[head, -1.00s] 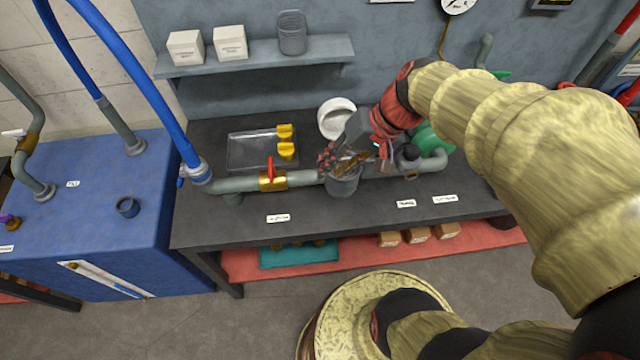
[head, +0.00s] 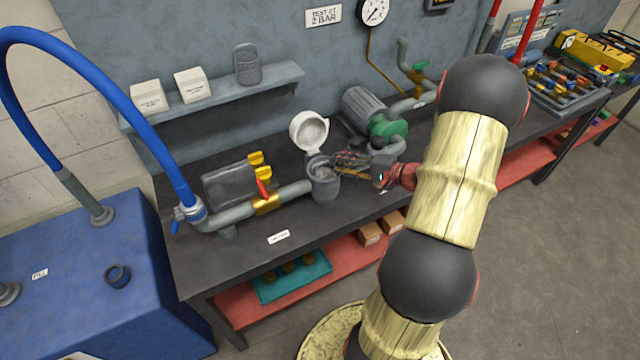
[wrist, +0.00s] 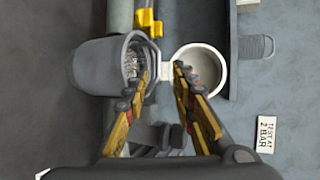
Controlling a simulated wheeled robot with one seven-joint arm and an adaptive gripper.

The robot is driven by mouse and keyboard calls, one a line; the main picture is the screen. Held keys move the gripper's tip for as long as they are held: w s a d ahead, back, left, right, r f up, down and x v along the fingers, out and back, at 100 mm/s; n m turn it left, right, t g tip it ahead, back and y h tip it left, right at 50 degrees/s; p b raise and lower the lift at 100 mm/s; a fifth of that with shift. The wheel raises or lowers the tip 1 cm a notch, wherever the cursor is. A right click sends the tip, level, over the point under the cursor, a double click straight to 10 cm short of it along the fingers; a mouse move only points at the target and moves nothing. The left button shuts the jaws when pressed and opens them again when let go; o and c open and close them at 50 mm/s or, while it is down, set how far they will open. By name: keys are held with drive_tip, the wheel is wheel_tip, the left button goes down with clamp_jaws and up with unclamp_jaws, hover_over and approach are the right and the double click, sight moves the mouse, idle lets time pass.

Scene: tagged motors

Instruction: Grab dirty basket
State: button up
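A grey strainer pot (head: 323,186) stands in the pipe line on the bench, its round white-lined lid (head: 309,130) swung open behind it. A greyish mesh basket (wrist: 133,64) shows inside the pot's mouth; how dirty it is I cannot tell. In the wrist view the pot (wrist: 98,66) is at left and the lid (wrist: 203,68) at right. My gripper (wrist: 161,72) is open and empty, its left fingertip overlapping the pot's rim in view, the right one overlapping the lid's edge. In the head view my gripper (head: 336,160) reaches in from the right at the pot's mouth.
Another grey basket (head: 247,64) and two white boxes (head: 193,85) sit on the wall shelf (head: 215,100). A grey tray (head: 225,186) lies behind the pipe with its red-handled valve (head: 265,200). A motor (head: 364,108) with a green pump is behind right.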

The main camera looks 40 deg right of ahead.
sight(325, 162)
drive_tip(key=b+x, duration=0.1)
drive_tip(key=x, duration=0.5)
drive_tip(key=shift+w+a+f, duration=0.2)
drive_tip(key=shift+w+f, duration=0.05)
drive_tip(key=shift+w, duration=0.05)
drive_tip(key=shift+c, duration=0.8)
clamp_jaws()
